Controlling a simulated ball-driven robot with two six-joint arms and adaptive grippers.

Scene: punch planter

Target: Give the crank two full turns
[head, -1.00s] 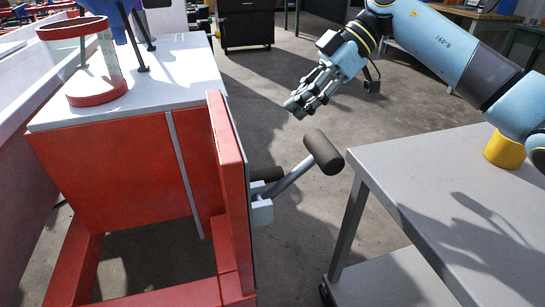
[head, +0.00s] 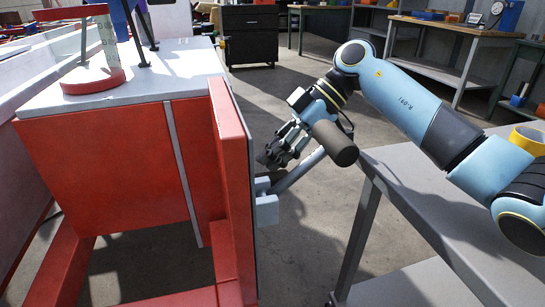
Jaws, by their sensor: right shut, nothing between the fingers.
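The crank's dark cylindrical handle (head: 334,143) sticks up to the right on a grey metal arm (head: 299,171). The arm runs down to a light grey hub (head: 266,205) on the side of the red machine frame (head: 232,175). A second dark grip at the hub is largely hidden behind my gripper. My right gripper (head: 270,160) is shut and empty. It is behind the crank arm, to the left of the upper handle, close to the red panel. I cannot tell whether it touches the crank. My left gripper is not in view.
A grey cart (head: 445,222) stands to the right under my right arm, with a yellow tape roll (head: 529,139) on it. The white machine top (head: 150,78) is at left. A black cabinet (head: 250,35) and workbench (head: 455,38) stand behind. Open floor lies between.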

